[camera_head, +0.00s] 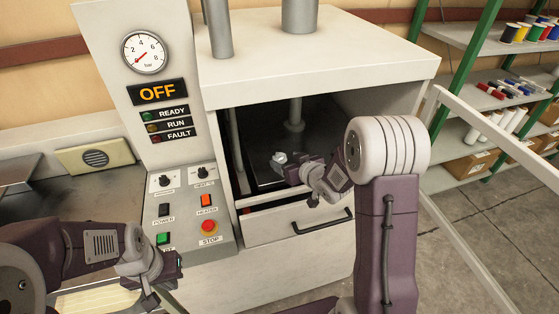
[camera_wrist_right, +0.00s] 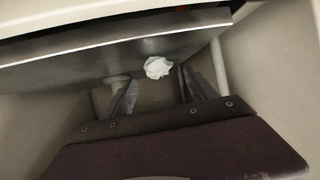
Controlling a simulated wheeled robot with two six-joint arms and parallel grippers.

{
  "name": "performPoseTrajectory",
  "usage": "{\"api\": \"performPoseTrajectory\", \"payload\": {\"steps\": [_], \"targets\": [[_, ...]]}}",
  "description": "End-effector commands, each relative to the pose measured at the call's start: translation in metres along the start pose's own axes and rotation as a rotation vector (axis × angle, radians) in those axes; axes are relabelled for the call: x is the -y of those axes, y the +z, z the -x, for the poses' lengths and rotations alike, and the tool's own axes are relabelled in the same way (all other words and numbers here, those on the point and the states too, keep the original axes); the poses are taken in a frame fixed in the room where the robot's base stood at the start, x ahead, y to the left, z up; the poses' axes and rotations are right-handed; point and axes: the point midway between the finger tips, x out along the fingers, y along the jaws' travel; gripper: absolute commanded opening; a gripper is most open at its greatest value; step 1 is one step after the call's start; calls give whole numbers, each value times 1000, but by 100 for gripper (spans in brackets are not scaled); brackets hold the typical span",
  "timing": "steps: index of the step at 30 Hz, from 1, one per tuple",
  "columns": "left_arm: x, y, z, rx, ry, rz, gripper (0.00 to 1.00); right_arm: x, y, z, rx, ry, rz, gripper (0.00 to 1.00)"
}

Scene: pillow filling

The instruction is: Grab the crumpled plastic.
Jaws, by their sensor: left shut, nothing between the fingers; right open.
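The crumpled plastic (camera_head: 279,158) is a small whitish wad inside the dark opening of the machine. It also shows in the right wrist view (camera_wrist_right: 158,67), at the edge of a grey metal surface. My right gripper (camera_head: 285,167) reaches into the opening close to the plastic. In the right wrist view its two fingers (camera_wrist_right: 158,80) are spread apart, with the plastic beyond and between the tips. I cannot tell whether a finger touches it. My left gripper (camera_head: 178,268) is shut and empty, low in front of the control panel.
The white machine (camera_head: 330,55) has walls close around the opening, and a drawer front with a dark handle (camera_head: 322,222) below it. A control panel (camera_head: 185,215) with an OFF display stands left of the opening. A shelf of spools (camera_head: 515,32) stands at right.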

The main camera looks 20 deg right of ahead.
Motion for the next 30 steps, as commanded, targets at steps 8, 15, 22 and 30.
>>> {"api": "performPoseTrajectory", "payload": {"steps": [8,15,22,30], "targets": [[0,0,4,0,0,0,0,0,1,-21,3,-1,0,67],[0,-1,10,0,0,0,0,0,3,-58,0,-1,1,67],[0,-1,9,0,0,0,0,0,3,-60,0,0,1,67],[0,-1,9,0,0,0,0,0,3,-60,0,0,1,5]]}}
